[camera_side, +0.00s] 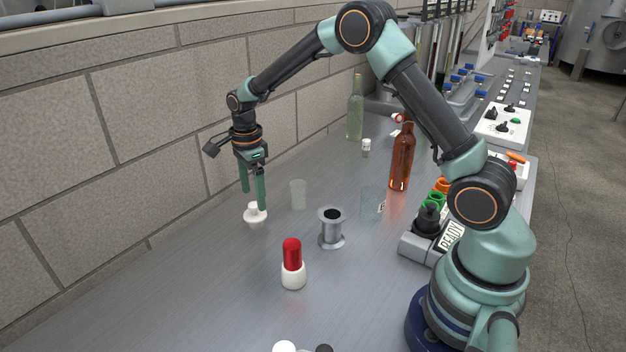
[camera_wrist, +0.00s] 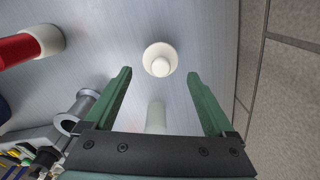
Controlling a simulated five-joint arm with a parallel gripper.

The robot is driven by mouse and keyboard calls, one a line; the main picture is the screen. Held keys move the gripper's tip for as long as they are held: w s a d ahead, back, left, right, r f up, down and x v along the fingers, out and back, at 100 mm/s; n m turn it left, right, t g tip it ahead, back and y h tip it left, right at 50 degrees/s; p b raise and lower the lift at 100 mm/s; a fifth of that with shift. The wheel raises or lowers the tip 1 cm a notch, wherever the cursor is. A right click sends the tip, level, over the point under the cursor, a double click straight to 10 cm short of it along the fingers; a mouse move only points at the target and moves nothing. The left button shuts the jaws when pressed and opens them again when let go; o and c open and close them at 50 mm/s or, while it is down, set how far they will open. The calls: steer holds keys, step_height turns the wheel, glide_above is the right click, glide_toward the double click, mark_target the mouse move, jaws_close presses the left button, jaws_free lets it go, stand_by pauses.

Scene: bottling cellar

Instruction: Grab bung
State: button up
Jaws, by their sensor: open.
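A white bung (camera_side: 255,217) with a narrow knob on top stands upright on the metal bench near the brick wall. It also shows in the wrist view (camera_wrist: 161,60), with its round rim and knob seen from above. My gripper (camera_side: 254,199) points down just over the bung, with its green fingers spread and nothing held. In the wrist view the bung appears between and just beyond the two fingertips. I cannot tell whether the finger that overlaps it in the side view touches it.
A clear cup (camera_side: 298,195) stands close to my gripper on its right. A metal spool (camera_side: 331,229) and a red-topped white object (camera_side: 292,264) stand farther right and nearer. Bottles, including a brown one (camera_side: 402,158), stand behind. The bench to the left front is bare.

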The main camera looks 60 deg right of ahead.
mark_target(254, 204)
steer(key=shift+a+f, duration=0.1)
steer(key=shift+f, duration=3.2)
steer(key=c, duration=1.2)
